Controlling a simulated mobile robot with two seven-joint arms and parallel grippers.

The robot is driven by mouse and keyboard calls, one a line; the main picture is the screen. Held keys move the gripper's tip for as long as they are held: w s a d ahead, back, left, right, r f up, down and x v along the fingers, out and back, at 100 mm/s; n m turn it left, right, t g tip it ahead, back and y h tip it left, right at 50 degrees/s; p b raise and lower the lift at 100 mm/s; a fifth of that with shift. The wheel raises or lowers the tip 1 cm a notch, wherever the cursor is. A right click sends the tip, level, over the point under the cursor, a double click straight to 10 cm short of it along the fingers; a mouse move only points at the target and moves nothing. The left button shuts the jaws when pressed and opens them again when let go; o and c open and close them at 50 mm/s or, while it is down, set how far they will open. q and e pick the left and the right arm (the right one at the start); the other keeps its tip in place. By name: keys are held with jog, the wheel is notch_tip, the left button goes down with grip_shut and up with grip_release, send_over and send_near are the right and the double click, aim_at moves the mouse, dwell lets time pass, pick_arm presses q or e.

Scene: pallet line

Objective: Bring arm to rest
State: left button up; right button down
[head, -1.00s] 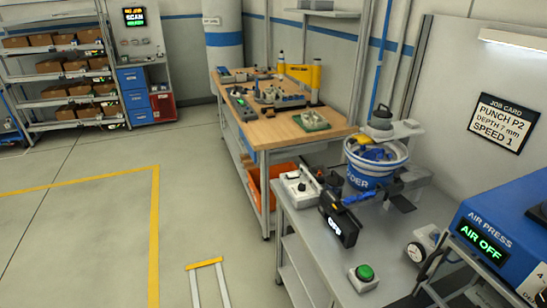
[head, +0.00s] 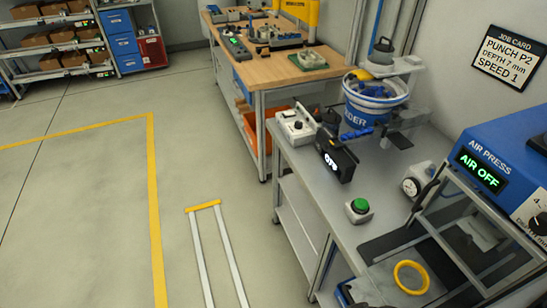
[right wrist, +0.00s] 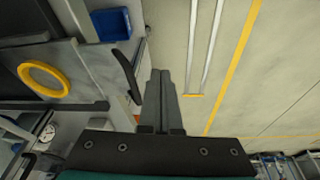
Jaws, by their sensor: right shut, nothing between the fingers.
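My right gripper (right wrist: 161,76) shows in the right wrist view. Its two dark fingers are together with nothing between them. Behind the fingertips the view shows the floor, with the edge of the grey bench to the left. The fingers appear clear of everything around them. Neither gripper shows in the head view, and my left gripper is in no view.
The grey bench (head: 318,212) carries a green button (head: 360,206), a blue-and-white feeder bowl (head: 374,100) and the air press (head: 500,165) reading AIR OFF. A yellow ring (head: 411,277) lies near the press; it also shows in the right wrist view (right wrist: 44,79). Floor on the left is clear.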

jog(key=s+f+b, duration=0.3)
jog(key=f+b, duration=0.1)
jog(key=f, duration=0.7)
jog(key=s+d+f+g+b, duration=0.1)
jog(key=s+f+b, duration=0.25)
jog(key=f, duration=0.75)
jog(key=s+f+b, duration=0.3)
jog(key=s+f, duration=0.1)
jog(key=f, duration=0.7)
pick_arm(q)
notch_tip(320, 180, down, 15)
jog(key=b, duration=0.4)
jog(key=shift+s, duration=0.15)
pick_arm(e)
jog(key=s+d+f+g, duration=0.1)
jog(key=s+d+f, duration=0.1)
jog(key=s+f, duration=0.6)
jog(key=shift+f, duration=0.45)
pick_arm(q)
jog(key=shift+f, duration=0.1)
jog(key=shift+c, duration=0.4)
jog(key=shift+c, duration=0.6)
pick_arm(e)
jog(key=shift+s, duration=0.1)
